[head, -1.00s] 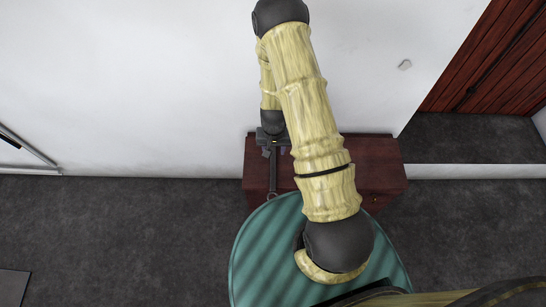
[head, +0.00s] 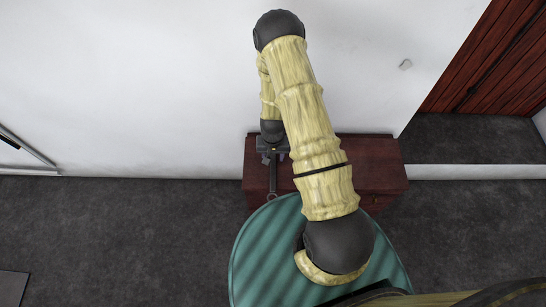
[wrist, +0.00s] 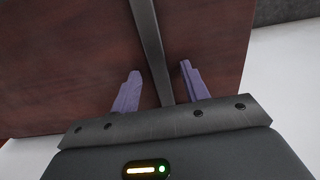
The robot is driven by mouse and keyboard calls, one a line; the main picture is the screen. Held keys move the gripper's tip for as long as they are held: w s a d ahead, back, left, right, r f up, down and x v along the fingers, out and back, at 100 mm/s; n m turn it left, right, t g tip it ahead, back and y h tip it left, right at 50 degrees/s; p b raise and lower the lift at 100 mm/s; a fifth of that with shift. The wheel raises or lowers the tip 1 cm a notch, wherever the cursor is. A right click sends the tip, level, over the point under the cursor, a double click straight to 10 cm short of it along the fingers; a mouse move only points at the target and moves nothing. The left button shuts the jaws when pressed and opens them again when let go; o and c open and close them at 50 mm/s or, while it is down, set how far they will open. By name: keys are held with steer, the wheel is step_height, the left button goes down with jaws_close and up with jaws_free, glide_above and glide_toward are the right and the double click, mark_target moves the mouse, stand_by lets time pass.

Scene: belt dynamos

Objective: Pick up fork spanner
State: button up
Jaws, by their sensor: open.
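The fork spanner (head: 272,182) is a long, thin dark grey tool over the reddish-brown cabinet top, with a ring-like end towards the green round surface. In the wrist view its grey shaft (wrist: 151,42) runs down from the top edge between my two purple fingers. My gripper (wrist: 160,68) is open, with one finger on each side of the shaft and gaps showing on both sides. In the head view my gripper (head: 271,157) is over the spanner's far part and hides that end.
The cabinet (head: 375,160) stands against the white wall (head: 150,80). A green striped round surface (head: 255,260) is in front of it, below my arm. A dark red wooden panel (head: 490,60) is at the upper right. Grey floor (head: 120,230) lies open at left.

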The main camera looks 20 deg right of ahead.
steer(key=shift+c, duration=0.4)
jaws_close()
steer(key=shift+r, duration=0.15)
step_height(320, 180, up, 10)
steer(key=p, duration=0.1)
stand_by(0.6)
